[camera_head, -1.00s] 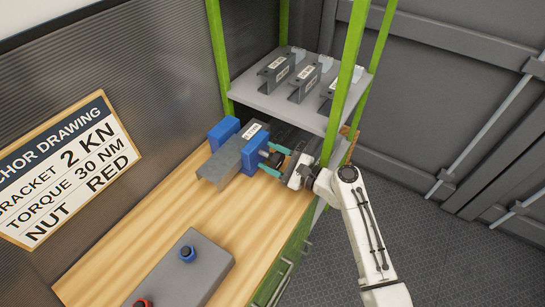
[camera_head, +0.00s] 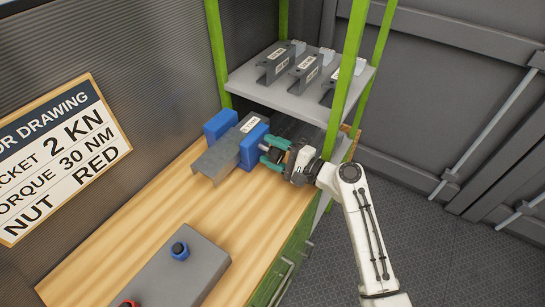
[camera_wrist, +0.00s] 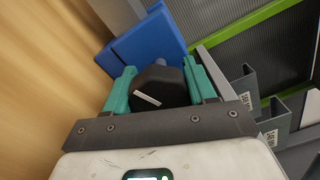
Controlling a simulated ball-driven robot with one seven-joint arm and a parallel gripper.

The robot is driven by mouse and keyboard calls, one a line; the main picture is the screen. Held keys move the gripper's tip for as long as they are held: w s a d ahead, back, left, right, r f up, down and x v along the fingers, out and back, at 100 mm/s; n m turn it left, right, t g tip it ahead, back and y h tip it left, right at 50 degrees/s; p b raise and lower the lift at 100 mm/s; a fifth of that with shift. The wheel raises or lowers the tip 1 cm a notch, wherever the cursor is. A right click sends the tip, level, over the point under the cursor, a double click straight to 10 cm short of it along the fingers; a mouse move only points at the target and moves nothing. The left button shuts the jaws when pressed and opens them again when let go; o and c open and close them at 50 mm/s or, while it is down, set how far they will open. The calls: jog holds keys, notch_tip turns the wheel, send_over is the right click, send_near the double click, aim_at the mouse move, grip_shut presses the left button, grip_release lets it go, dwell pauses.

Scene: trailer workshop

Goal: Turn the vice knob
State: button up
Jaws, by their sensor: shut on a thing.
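The vice has blue jaws (camera_head: 252,149) and stands on the wooden bench below the shelf. A grey bracket (camera_head: 222,160) with a white label sits between its jaws. The vice knob (camera_wrist: 165,84) is dark, with a white mark on its face, in front of the blue jaw in the wrist view. My gripper (camera_head: 273,150) reaches it from the right, and its teal fingers (camera_wrist: 159,72) are closed on either side of the knob. In the head view the fingers and wrist hide the knob.
The shelf (camera_head: 290,98) above the bench holds several grey brackets, and its green post (camera_head: 347,80) stands close behind my arm. A drawing sign (camera_head: 60,160) is at left. Bare bench lies between.

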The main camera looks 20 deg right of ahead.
jog(key=n+b, duration=0.2)
jog(key=shift+w+f+n, duration=0.1)
jog(key=shift+f+n, duration=0.05)
jog(key=shift+n, duration=0.25)
jog(key=shift+n+b, duration=0.5)
jog(key=shift+b, duration=0.15)
jog(key=shift+d+r, duration=0.1)
jog(key=shift+r, duration=0.15)
jog(key=o, duration=1)
jog(key=shift+w+f, duration=0.1)
jog(key=b+v, duration=0.1)
jog(key=v, duration=0.9)
jog(key=shift+s+d, duration=0.15)
jog(key=shift+s, duration=0.25)
